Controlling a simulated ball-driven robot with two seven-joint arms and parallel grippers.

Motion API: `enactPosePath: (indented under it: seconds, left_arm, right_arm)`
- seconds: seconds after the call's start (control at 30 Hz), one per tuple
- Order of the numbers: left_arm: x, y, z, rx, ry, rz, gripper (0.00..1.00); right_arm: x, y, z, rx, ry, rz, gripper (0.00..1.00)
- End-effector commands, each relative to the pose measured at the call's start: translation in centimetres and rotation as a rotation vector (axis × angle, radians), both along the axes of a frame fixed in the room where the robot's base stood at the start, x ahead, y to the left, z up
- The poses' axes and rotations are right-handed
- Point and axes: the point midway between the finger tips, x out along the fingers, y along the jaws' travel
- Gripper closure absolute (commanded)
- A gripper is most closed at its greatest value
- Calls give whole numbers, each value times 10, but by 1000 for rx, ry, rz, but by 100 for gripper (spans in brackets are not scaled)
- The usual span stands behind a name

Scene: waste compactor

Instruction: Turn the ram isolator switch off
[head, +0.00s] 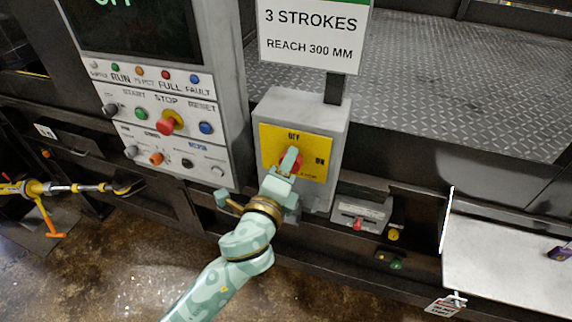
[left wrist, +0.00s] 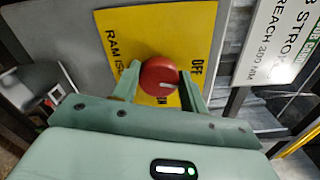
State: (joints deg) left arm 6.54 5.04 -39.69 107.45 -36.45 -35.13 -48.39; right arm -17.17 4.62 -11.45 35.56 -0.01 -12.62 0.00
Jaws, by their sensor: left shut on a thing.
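The ram isolator switch is a red rotary knob (left wrist: 157,74) on a yellow plate (head: 318,144) on a grey box (head: 335,112). The plate reads OFF at the top and ON at the right in the head view. My left gripper (head: 290,160) is at the knob and covers most of it there. In the left wrist view, my left gripper (left wrist: 160,75) has one finger on each side of the knob, shut on it. A white mark on the knob points to the right of that view, roughly toward OFF. My right gripper is not in view.
A control panel (head: 180,150) with buttons and a red stop knob (head: 170,122) stands left of the box. A sign (head: 310,32) stands above it. Small boxes (head: 361,214) with buttons sit at lower right, beside a pale tray (head: 500,262). A yellow tool (head: 30,188) is far left.

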Motion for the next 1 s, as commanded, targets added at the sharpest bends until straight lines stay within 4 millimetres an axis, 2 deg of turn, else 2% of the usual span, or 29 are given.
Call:
enactPosePath:
  seconds: [0.4,1.0]
  left_arm:
    - [0,0,-1,-240,79,1,79]
    - [0,0,-2,-301,99,0,79]
  right_arm:
    - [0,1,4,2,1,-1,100]
    - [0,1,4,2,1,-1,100]
